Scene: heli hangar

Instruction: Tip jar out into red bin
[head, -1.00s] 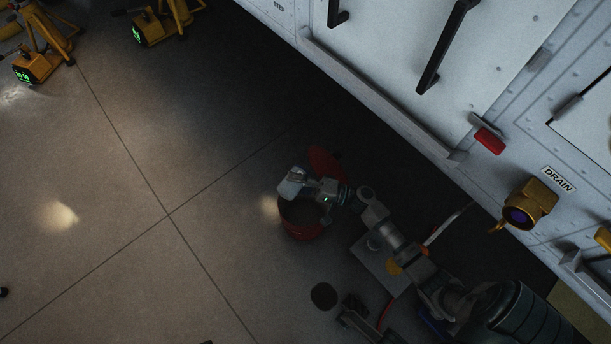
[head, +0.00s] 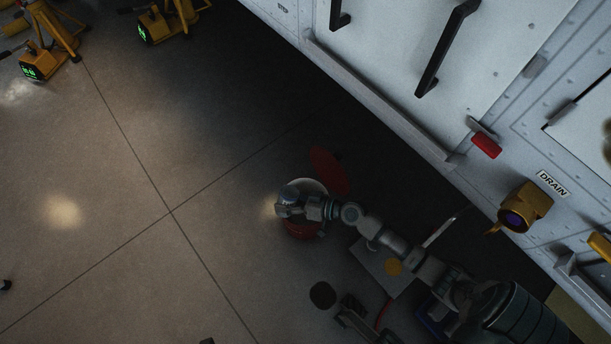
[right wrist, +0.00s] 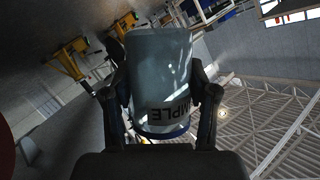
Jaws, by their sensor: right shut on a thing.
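My right gripper (head: 284,206) is over the red bin (head: 304,231), which stands on the floor with its red lid (head: 328,170) swung open behind it. The gripper and wrist cover part of the bin's mouth. In the right wrist view the gripper (right wrist: 163,105) is shut on a clear, bluish jar (right wrist: 160,70). The jar has a label ending in "MPLE" and a blue band at its lower end in the picture. In the head view the jar is hard to separate from the gripper. I cannot tell whether anything is inside it.
A white panelled body with black handles, a red latch (head: 487,145) and a brass drain fitting (head: 528,207) runs along the right. Yellow stands (head: 52,45) are at the top left. A dark disc (head: 323,295) lies near the bin.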

